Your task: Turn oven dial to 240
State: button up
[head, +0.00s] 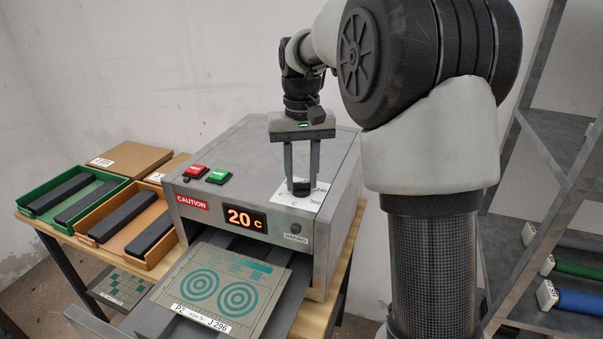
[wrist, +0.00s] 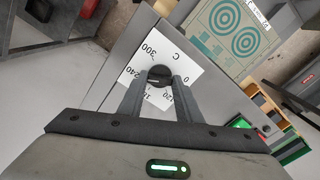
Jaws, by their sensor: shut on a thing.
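The oven dial is a small black knob (head: 302,187) on a white scale card (head: 318,193) on top of the grey oven (head: 262,150). My gripper (head: 302,182) points down over the card, with its fingers shut on the dial. In the wrist view the dial (wrist: 159,76) sits between the two fingertips (wrist: 160,83). The card there shows 0, 120, 240 and 300 with a C; one number is partly hidden by a finger. Which number the dial points to cannot be told. The oven display (head: 245,218) reads 20 C in orange.
A red button (head: 196,171) and a green button (head: 218,176) are on the oven's top left. A patterned plate (head: 222,287) lies on the feed in front. Green (head: 75,178) and orange (head: 103,243) trays stand left. A shelf rack (head: 545,119) is at right.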

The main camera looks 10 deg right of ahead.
aim_at(302, 183)
dwell(0.3)
jog(key=o, duration=1)
jog(key=shift+o, duration=0.2)
notch_tip(302, 183, up, 18)
jog(key=p, duration=0.2)
jog(key=shift+f+p, duration=0.25)
jog(key=shift+p, duration=0.1)
